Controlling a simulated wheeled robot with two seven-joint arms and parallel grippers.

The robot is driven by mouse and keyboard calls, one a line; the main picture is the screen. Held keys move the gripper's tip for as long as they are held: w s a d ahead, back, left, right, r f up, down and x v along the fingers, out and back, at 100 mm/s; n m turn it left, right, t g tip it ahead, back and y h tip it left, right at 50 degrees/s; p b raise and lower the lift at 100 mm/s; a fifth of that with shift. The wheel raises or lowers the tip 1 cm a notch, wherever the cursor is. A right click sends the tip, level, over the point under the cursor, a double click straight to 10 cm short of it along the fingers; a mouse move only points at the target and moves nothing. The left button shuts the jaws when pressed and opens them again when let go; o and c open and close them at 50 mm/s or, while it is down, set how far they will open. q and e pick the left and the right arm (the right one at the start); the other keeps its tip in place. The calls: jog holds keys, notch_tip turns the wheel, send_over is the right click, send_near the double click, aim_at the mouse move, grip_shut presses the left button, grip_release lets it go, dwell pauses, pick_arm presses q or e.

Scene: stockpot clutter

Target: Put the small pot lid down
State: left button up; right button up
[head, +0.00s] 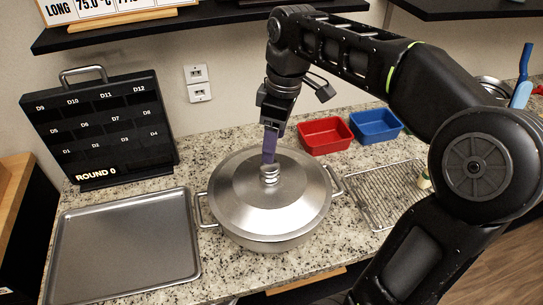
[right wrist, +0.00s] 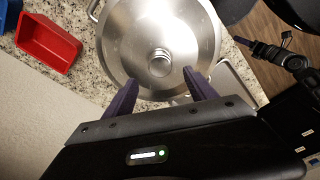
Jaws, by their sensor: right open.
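A steel pot lid (head: 300,205) with a knob (head: 269,175) lies on a wide two-handled pot (head: 265,246) on the counter. It appears level on the rim. The lid also shows in the right wrist view (right wrist: 135,45), its knob (right wrist: 160,64) ahead of the fingers. My right gripper (head: 269,150) points down at the knob from behind it. In the right wrist view its purple fingers (right wrist: 160,92) are apart with nothing between them. In the head view one finger overlaps the knob's top edge; whether it touches cannot be told.
A bare grey tray (head: 125,250) lies left of the pot. A black board (head: 100,128) stands behind it. Red (head: 325,136) and blue (head: 376,126) bins stand behind right. A wire rack (head: 382,190) lies right of the pot. A shelf (head: 190,22) hangs above.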

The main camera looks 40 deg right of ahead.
notch_tip(320, 180, up, 3)
jog(key=shift+s+d+f+p, duration=0.1)
jog(key=shift+s+p, duration=0.05)
jog(key=shift+p, duration=0.3)
dwell(0.4)
